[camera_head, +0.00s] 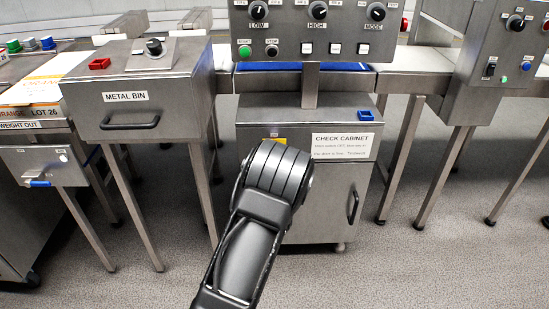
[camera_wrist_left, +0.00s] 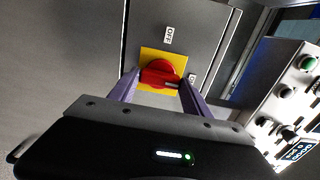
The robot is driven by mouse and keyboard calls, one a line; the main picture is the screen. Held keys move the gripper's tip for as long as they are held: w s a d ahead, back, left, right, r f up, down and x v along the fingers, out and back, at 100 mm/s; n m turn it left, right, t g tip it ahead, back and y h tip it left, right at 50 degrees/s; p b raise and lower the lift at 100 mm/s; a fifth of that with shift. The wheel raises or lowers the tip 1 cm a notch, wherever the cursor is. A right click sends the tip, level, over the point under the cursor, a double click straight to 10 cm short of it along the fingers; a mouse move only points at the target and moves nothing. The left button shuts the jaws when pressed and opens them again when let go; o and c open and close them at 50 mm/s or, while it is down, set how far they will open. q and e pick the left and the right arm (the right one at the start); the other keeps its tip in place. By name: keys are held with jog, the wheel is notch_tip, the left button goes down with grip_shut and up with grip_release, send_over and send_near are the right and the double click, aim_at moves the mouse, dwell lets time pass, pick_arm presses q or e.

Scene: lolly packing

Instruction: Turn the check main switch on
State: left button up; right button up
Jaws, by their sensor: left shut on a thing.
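The check main switch is a red rotary knob (camera_wrist_left: 160,74) on a yellow plate (camera_wrist_left: 149,55), seen in the left wrist view. An OFF label (camera_wrist_left: 168,36) sits above the plate, and a second label (camera_wrist_left: 191,79), partly hidden, sits at its right. A pale mark on the knob lies towards its right end, on the side of the second label. My left gripper (camera_wrist_left: 156,84) is shut on the knob, one finger on each side. In the head view my arm covers the gripper and knob; only a bit of yellow (camera_head: 279,141) shows on the check cabinet (camera_head: 330,185).
Above the cabinet stands a control panel (camera_head: 316,30) with knobs and buttons, on a post (camera_head: 311,85). The metal bin (camera_head: 145,95) is to the left. A conveyor frame and another panel (camera_head: 490,60) are to the right. The floor (camera_head: 410,250) at the right front is clear.

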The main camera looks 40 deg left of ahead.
pick_arm(q)
jog(key=o, duration=1.4)
jog(key=shift+c, duration=0.2)
jog(key=p+v, duration=0.1)
jog(key=v, duration=0.6)
jog(key=shift+s+d, duration=0.3)
